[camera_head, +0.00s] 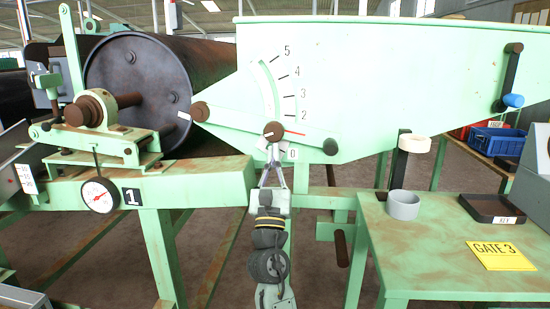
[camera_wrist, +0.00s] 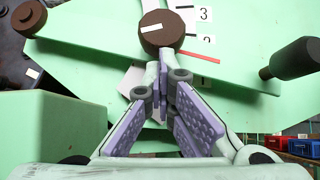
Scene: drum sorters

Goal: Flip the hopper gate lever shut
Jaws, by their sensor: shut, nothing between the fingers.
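The pale green hopper (camera_head: 400,70) fills the upper right of the head view. On its lower left face is a numbered scale (camera_head: 268,85) with a brown round hub (camera_head: 275,130) and a red pointer near its low end. My gripper (camera_head: 274,148) is shut and empty, just below the hub. In the wrist view its fingertips (camera_wrist: 160,65) meet under the hub (camera_wrist: 160,30); contact is unclear. A dark lever (camera_head: 512,72) with a blue grip hangs at the hopper's upper right.
A dark drum (camera_head: 140,85) and a machine frame with a dial gauge (camera_head: 99,195) stand at left.

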